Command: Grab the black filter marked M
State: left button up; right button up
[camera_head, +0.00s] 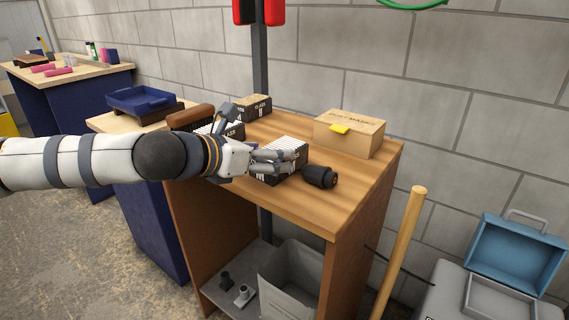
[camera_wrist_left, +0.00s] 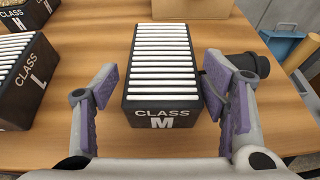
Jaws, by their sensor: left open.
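The black filter marked M (camera_wrist_left: 163,75) stands on the wooden table, its white pleats facing up and its "CLASS M" label facing the wrist. It also shows in the head view (camera_head: 284,172), partly hidden by my gripper. My left gripper (camera_wrist_left: 166,92) is open, with one purple-padded finger on each side of the filter. The left finger stands apart from it; the right finger is close to its side, and I cannot tell if they touch. In the head view my left gripper (camera_head: 284,157) reaches over the table from the left. My right gripper is not in view.
A filter marked L (camera_wrist_left: 24,80) stands to the left, with another filter (camera_wrist_left: 24,14) behind it. A black cylinder (camera_head: 320,177) lies just right of the M filter. A cardboard box (camera_head: 350,134) stands behind it. The table's right front is clear.

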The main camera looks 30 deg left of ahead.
pick_arm(q)
jog(key=x, duration=0.3)
jog(key=shift+w+d+f+b, duration=0.1)
jog(key=shift+d+f+b, duration=0.05)
jog(key=shift+f+b, duration=0.25)
jog(key=shift+w, duration=0.2)
jog(key=shift+r, duration=0.2)
jog(key=c, duration=1)
